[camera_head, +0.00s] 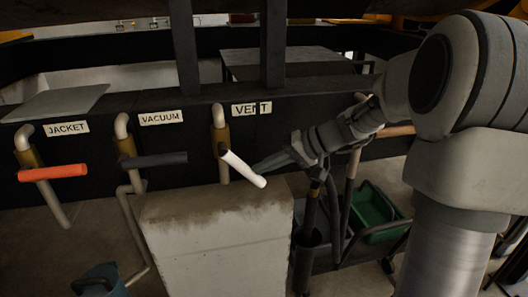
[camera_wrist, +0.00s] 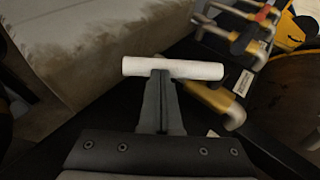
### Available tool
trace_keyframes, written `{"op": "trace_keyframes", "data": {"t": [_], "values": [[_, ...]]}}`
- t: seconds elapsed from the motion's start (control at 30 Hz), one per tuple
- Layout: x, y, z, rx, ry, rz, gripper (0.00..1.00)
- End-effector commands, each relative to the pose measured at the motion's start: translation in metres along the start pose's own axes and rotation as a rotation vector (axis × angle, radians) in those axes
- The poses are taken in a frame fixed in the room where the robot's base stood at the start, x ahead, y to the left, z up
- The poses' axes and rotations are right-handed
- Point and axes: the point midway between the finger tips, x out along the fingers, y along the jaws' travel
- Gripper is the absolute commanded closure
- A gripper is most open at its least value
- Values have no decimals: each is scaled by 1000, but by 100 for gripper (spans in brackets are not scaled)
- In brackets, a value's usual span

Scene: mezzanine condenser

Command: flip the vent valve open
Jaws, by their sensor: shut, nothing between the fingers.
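The vent valve has a white bar handle (camera_head: 243,169) on a brass body (camera_head: 220,138), under the VENT label (camera_head: 251,109). The handle slants down to the right from the valve body, toward the head camera. In the wrist view the white handle (camera_wrist: 187,69) lies crosswise just past my fingertips. My gripper (camera_head: 257,168) is shut and empty, with its tips at the handle's right side. In the wrist view my gripper (camera_wrist: 160,76) meets the near edge of the handle; I cannot tell if they touch.
The vacuum valve's dark handle (camera_head: 155,160) and the jacket valve's orange handle (camera_head: 52,173) are to the left. A concrete block (camera_head: 215,230) stands below the vent handle. A green bin (camera_head: 372,212) and upright poles stand to the right, below my arm.

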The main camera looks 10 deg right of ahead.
Motion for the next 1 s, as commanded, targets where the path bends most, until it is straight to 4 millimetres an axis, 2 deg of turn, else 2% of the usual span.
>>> {"op": "trace_keyframes", "data": {"t": [0.03,0.2,0.7,1.0], "values": [[9,10,4,17,0,-38,100],[23,16,9,73,-1,-182,100],[57,12,23,215,-3,-547,100],[64,8,25,209,-2,-538,100]]}}
